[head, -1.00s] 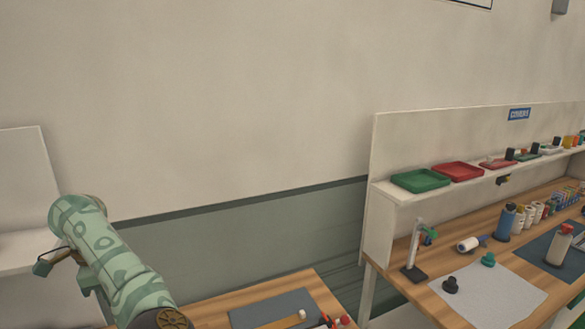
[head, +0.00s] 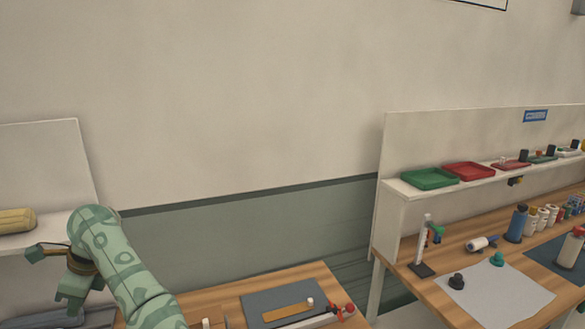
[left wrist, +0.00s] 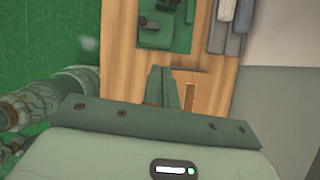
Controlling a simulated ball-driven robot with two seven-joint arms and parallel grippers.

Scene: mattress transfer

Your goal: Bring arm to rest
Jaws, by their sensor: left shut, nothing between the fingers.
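My left arm (head: 110,250) is pale green with darker markings and rises from the bottom left of the head view. It bends at the top and hangs down toward my left gripper (head: 68,309), which points downward near the left edge. In the left wrist view my left gripper (left wrist: 165,70) has its two green fingers together, with nothing held. It is above a wooden surface (left wrist: 118,60); the height over it is hard to tell. My right gripper shows in neither view.
A shelf at far left holds a tan roll (head: 17,220). A wooden bench (head: 205,307) with a dark mat (head: 258,299) stands at bottom centre. Another bench at right holds bottles, a small stand (head: 425,248) and trays, including a green tray (head: 430,178). A green board (left wrist: 165,25) lies on the wood.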

